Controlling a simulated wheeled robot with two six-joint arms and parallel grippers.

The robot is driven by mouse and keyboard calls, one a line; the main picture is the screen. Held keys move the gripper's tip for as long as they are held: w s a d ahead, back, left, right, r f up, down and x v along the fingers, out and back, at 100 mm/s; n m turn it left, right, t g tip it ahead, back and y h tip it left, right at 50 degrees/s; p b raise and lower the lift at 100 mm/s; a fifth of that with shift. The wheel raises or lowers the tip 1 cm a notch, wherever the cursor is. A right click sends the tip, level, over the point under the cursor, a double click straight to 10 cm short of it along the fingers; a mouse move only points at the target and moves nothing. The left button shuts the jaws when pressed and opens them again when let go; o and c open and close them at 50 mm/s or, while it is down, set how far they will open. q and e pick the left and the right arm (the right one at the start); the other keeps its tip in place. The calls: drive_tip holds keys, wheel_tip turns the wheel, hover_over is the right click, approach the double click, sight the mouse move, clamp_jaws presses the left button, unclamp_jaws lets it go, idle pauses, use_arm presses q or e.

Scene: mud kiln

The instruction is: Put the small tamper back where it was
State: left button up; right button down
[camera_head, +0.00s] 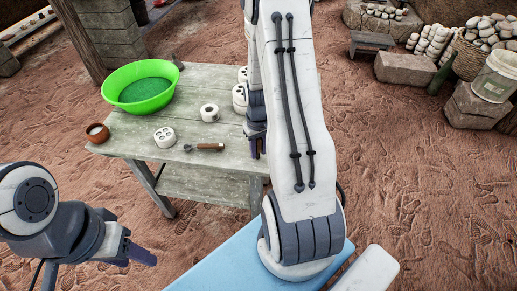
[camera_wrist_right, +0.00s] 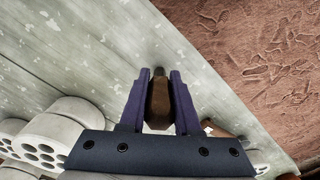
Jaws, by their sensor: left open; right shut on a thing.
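My right gripper (camera_head: 257,146) is over the right part of the table, partly hidden by my own arm in the head view. In the right wrist view its fingers (camera_wrist_right: 158,98) are shut on a brown wooden piece with a dark end, which I take to be the small tamper (camera_wrist_right: 158,103).
More white blocks (camera_head: 240,98) stand beside my right arm. The front-left tabletop has free room.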

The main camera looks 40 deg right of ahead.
drive_tip(key=c, duration=0.6)
unclamp_jaws()
